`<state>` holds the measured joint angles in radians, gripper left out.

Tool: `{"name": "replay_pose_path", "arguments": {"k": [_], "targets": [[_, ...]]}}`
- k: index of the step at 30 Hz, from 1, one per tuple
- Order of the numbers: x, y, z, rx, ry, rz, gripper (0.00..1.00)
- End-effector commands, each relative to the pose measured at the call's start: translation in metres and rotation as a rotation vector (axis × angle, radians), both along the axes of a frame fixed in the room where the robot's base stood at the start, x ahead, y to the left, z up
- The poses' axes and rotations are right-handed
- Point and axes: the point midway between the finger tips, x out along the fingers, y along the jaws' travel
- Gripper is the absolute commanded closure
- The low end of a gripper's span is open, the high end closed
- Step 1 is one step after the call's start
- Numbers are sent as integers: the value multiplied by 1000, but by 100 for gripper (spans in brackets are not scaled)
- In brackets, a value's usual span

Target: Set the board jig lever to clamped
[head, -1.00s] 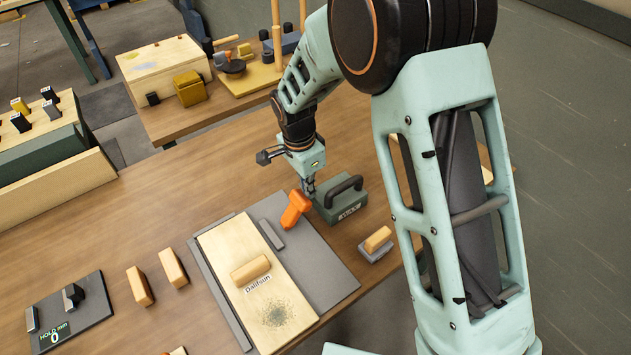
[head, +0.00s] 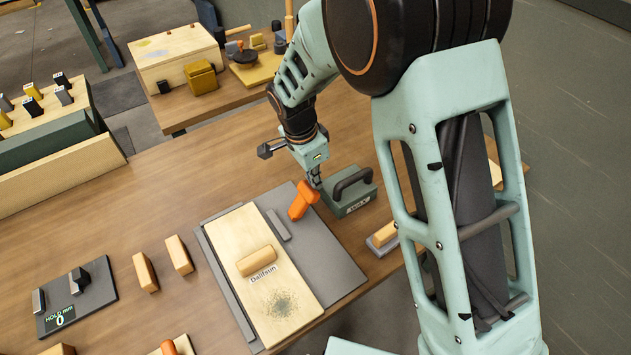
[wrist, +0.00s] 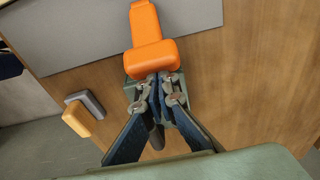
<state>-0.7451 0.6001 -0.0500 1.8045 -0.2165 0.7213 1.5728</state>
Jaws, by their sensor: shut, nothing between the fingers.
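The board jig is a grey plate (head: 335,265) with a pale wooden board (head: 290,308) on it. Its orange lever (head: 302,201) stands at the plate's far corner, and shows at the top of the wrist view (wrist: 148,40). A short grey bar (head: 278,225) lies beside the lever, along the board's edge. My gripper (head: 316,181) is shut and empty, pointing down just behind the lever's thick end. In the wrist view its fingertips (wrist: 158,80) are right at that end; I cannot tell if they touch. No clamped marking is readable.
A green box with a black handle (head: 349,192) stands close to the right of my gripper. A block on a grey base (head: 383,238) is at the table's right edge. Wooden blocks (head: 146,272) and a dark gauge plate (head: 75,300) lie left. Bare tabletop lies behind the jig.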

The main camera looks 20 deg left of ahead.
Motion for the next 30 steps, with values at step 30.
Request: {"name": "replay_pose_path", "arguments": {"k": [30], "targets": [[-45,40,9,-349,-413,8,100]]}}
